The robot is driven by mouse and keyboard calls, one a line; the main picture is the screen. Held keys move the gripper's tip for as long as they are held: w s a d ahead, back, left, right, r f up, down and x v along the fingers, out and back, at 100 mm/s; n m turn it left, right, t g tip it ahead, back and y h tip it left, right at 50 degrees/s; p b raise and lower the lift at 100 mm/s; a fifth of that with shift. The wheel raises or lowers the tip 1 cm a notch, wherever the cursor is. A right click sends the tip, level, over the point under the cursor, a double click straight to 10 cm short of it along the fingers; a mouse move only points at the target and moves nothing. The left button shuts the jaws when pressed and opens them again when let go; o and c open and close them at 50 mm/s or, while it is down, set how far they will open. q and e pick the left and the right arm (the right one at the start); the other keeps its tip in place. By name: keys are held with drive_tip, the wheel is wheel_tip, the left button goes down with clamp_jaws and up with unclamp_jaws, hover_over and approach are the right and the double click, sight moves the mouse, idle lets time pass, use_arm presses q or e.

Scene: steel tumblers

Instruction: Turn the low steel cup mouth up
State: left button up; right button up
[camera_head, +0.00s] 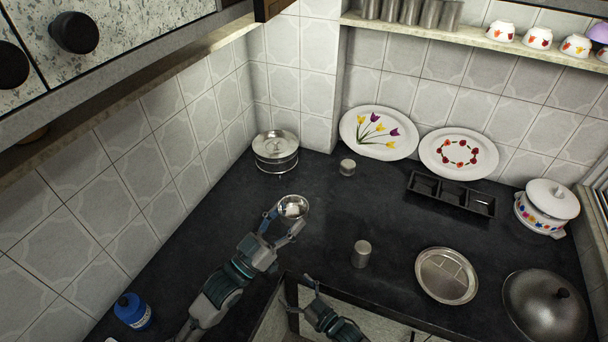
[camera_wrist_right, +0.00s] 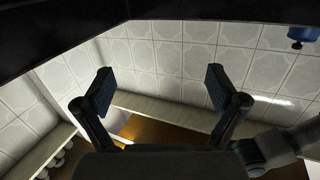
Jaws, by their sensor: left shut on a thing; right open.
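My left gripper (camera_head: 283,222) is shut on a shiny low steel cup (camera_head: 293,206), holding it over the counter. The cup's round mouth shows to the head camera, facing up; any slight tilt, and whether its base touches the counter, I cannot tell. Fingers hide part of its side. A taller steel tumbler (camera_head: 361,254) stands near the counter's front edge, and a small steel tumbler (camera_head: 347,167) stands farther back; both show closed-looking tops. My right gripper (camera_head: 302,287) is open and empty at the front edge; its spread fingers also show in the right wrist view (camera_wrist_right: 160,85).
A round steel container (camera_head: 275,151) stands in the back corner. Plates (camera_head: 378,133) lean on the wall. A black tray (camera_head: 451,195), steel plate (camera_head: 447,276), domed lid (camera_head: 545,308) and white pot (camera_head: 546,207) occupy the right. A blue bottle (camera_head: 132,311) stands left. The middle counter is mostly clear.

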drive_tip(key=w+r+n+y, duration=0.2)
drive_tip(key=w+r+n, duration=0.2)
drive_tip(key=r, duration=0.4)
drive_tip(key=w+r+n+y, duration=0.3)
drive_tip(key=w+r+n, duration=0.15)
drive_tip(key=r, duration=0.35)
use_arm(q)
drive_tip(key=shift+d, duration=0.1)
use_arm(e)
wheel_tip(320, 180, up, 26)
drive_tip(key=f+n+g+h, duration=0.1)
drive_tip(key=n+g+h, duration=1)
drive_tip(key=n, duration=2)
hover_over(289, 214)
drive_tip(key=g+y, duration=0.1)
use_arm(q)
drive_tip(key=shift+a, duration=0.2)
use_arm(e)
drive_tip(key=s+d+r+n+t+h, duration=0.1)
drive_tip(key=d+r+n+t+h, duration=0.15)
drive_tip(key=r+h, duration=0.2)
use_arm(q)
drive_tip(key=shift+d, duration=0.1)
use_arm(e)
drive_tip(key=shift+m+g+h, duration=0.45)
drive_tip(key=shift+m, duration=0.05)
drive_tip(key=x, duration=0.8)
drive_tip(key=d+x, duration=0.1)
drive_tip(key=x, duration=0.3)
drive_tip(key=shift+f, duration=0.25)
